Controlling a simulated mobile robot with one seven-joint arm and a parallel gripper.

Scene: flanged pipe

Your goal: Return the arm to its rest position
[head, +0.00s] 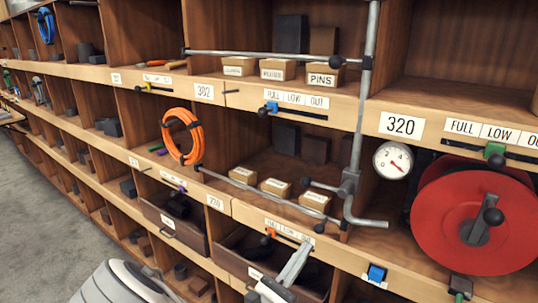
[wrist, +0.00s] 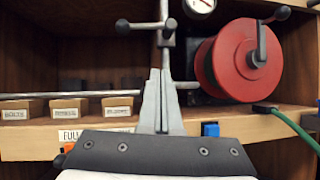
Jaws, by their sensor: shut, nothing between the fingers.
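My gripper (head: 305,248) is in the lower middle of the head view, in front of the lower shelves. Its two light grey fingers are together and hold nothing. In the wrist view the gripper (wrist: 162,72) points at the shelf, its fingers overlapping the lower part of the grey vertical pipe (wrist: 164,40). I cannot tell whether they touch it. In the head view the pipe (head: 365,95) runs down the shelf front to a bend at the bottom. Part of my white arm shows at the bottom left.
A red reel (head: 475,215) with a crank stands right of the pipe, below a round gauge (head: 393,160). Horizontal grey bars (head: 260,55) with black knobs cross the shelf fronts. Small labelled boxes (head: 273,186) sit behind. An orange hose coil (head: 182,137) hangs left. Open floor (head: 50,215) lies left.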

